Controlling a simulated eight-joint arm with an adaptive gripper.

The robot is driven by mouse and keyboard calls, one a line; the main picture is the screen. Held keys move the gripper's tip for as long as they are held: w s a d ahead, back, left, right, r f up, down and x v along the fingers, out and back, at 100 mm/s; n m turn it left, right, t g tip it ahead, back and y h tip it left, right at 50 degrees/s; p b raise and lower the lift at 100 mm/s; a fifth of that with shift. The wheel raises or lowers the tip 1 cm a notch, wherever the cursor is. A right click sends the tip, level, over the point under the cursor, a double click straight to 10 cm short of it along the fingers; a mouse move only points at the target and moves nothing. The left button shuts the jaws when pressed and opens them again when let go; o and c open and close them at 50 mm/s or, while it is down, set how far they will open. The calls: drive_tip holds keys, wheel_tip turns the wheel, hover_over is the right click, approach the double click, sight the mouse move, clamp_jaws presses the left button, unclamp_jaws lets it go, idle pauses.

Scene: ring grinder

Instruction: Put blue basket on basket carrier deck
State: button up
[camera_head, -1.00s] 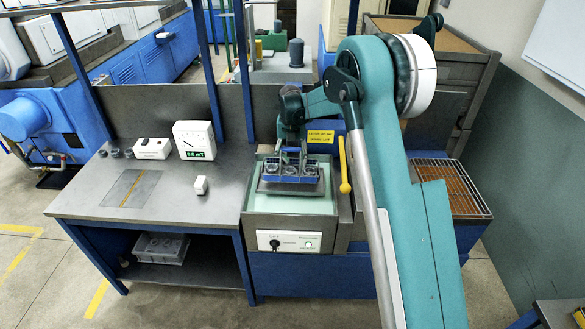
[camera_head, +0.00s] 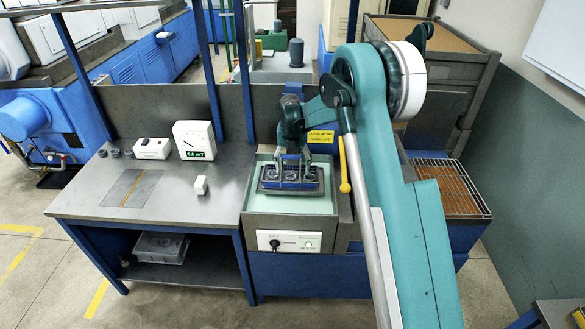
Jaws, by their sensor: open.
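The blue basket (camera_head: 291,183) holds several grey rings and sits low on the dark deck (camera_head: 262,187) in the pale green basin of the machine, in the head view. It looks level, with the deck's dark edge showing around it. The basket's handle rises above it. My gripper (camera_head: 290,157) is just above the basket at the handle, with its fingers open. It is too small to tell whether the fingers touch the handle.
A yellow lever (camera_head: 344,165) stands just right of the basin. A control panel (camera_head: 289,241) is on the machine's front. The workbench (camera_head: 215,215) at left holds a gauge (camera_head: 194,140) and small white boxes. A wire rack (camera_head: 450,187) lies to the right.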

sight(292, 155)
drive_tip(key=shift+r, duration=0.1)
drive_tip(key=shift+a+r, duration=0.15)
drive_tip(key=shift+r, duration=5.8)
drive_tip(key=shift+s+d+r+m, duration=0.25)
drive_tip(key=shift+d+r+m, duration=0.05)
drive_tip(key=shift+r, duration=0.15)
drive_tip(key=s+d+r+m+t, duration=0.2)
drive_tip(key=s+d+r+m, duration=0.7)
drive_tip(key=s, duration=0.3)
drive_tip(key=s+d+r+m+t, duration=0.1)
drive_tip(key=s+d+r+m, duration=0.7)
drive_tip(key=s+r, duration=0.3)
drive_tip(key=s+d+f+m+t, duration=0.1)
drive_tip(key=s+d+f+m, duration=0.1)
drive_tip(key=s+m, duration=0.4)
drive_tip(key=s+d+f+m+t, duration=0.1)
drive_tip(key=s+d+m, duration=0.3)
drive_tip(key=s, duration=1)
drive_tip(key=s+d+f+m+t, duration=0.2)
drive_tip(key=s+d+f+m, duration=0.1)
drive_tip(key=s+m, duration=0.5)
drive_tip(key=shift+s+f, duration=0.6)
drive_tip(key=shift+s, duration=0.5)
